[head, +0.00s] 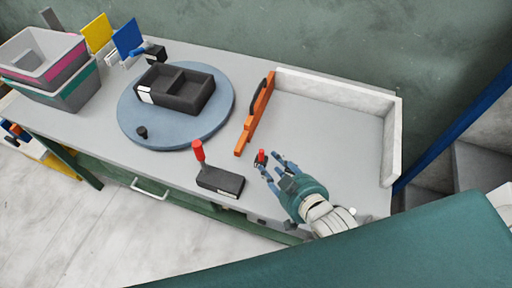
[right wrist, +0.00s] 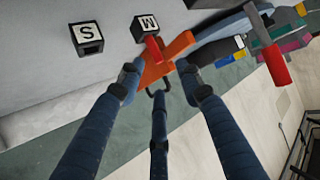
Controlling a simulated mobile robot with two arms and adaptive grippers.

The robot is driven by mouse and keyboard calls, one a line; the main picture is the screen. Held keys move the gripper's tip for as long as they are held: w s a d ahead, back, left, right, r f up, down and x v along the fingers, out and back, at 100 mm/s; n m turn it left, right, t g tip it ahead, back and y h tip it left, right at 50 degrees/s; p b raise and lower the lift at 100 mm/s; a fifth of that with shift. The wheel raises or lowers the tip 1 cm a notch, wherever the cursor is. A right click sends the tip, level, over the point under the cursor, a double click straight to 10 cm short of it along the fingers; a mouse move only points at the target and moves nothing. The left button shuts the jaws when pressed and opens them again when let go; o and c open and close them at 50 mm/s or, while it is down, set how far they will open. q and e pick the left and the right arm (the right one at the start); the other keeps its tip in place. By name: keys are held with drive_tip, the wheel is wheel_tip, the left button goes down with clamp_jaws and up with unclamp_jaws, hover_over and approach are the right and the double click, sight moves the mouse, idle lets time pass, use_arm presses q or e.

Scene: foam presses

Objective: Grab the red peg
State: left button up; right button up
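A small red peg (head: 261,155) stands on the grey bench between the orange bar and my right gripper in the head view. In the right wrist view the red peg (right wrist: 153,49) shows just beyond the fingertips, against a black-and-white block marked M (right wrist: 146,27). My right gripper (head: 270,170) has its blue fingers spread, with the tips close to the peg. My left gripper is not in view.
A dark block (head: 220,181) with a red handle (head: 198,151) stands left of the peg. An orange bar (head: 256,114) and white corner wall (head: 393,140) border bare bench. A blue turntable (head: 213,122) carries a black tray (head: 181,101). Another block marked S (right wrist: 87,38) is nearby.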

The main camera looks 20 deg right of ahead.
sight(263, 154)
drive_tip(key=x, duration=0.2)
drive_tip(key=p+x, duration=0.1)
drive_tip(key=x, duration=0.1)
drive_tip(key=p+x, duration=0.1)
drive_tip(key=x, duration=0.2)
drive_tip(key=shift+d, duration=0.3)
drive_tip(key=shift+w+f, duration=0.15)
drive_tip(key=shift+w, duration=0.15)
drive_tip(key=shift+w+a+f, duration=0.1)
drive_tip(key=c, duration=0.8)
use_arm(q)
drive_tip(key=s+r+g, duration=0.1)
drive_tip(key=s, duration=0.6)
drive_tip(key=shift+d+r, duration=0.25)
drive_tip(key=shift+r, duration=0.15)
use_arm(e)
drive_tip(key=shift+c, duration=0.5)
